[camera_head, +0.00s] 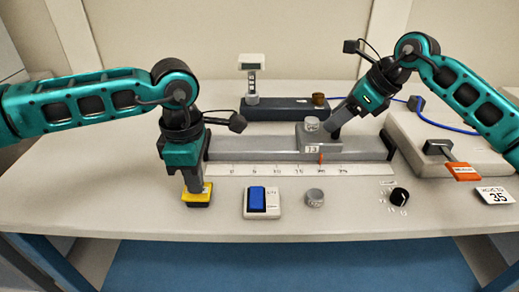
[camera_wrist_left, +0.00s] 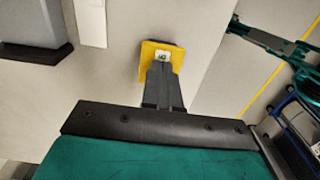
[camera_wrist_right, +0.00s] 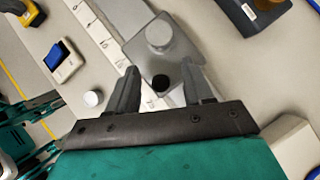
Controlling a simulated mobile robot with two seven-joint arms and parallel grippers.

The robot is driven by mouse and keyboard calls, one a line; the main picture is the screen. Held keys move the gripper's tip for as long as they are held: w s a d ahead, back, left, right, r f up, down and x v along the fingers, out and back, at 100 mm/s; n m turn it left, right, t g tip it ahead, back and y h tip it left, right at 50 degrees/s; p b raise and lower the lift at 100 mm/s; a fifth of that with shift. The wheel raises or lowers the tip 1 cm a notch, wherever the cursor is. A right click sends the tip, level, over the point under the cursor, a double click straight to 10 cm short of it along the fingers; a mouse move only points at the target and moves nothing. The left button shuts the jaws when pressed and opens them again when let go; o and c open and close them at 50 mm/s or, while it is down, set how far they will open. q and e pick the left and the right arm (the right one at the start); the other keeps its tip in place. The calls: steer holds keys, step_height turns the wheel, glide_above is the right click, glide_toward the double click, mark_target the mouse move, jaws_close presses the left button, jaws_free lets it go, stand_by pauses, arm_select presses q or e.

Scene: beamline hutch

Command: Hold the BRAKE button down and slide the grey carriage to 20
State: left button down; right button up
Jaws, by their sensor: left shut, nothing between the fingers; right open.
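The yellow BRAKE button box (camera_head: 187,197) stands at the table's front left; it also shows in the left wrist view (camera_wrist_left: 177,62). My left gripper (camera_head: 196,188) points down with its shut fingertips over the box, seemingly touching it; they hide the button top, so I cannot tell how far it is pressed. The grey carriage (camera_head: 309,140) sits on the rail (camera_head: 255,144), right of its middle, with a round knob on top and an orange pointer over the scale (camera_head: 265,170). My right gripper (camera_wrist_right: 161,88) is open at the carriage's right end, its fingers toward either side; contact is unclear.
A blue rocker switch (camera_head: 257,198), a grey knob (camera_head: 315,197) and a black dial (camera_head: 399,196) stand in front of the scale. A dark bar with a post (camera_head: 285,108) lies behind the rail. An orange-handled lever (camera_head: 460,169) and a card reading 35 (camera_head: 495,195) are at right.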

steer(key=shift+r, duration=3.5)
arm_select(q)
steer(key=shift+r, duration=3.5)
steer(key=shift+s, duration=0.1)
arm_select(e)
steer(key=shift+s, duration=0.1)
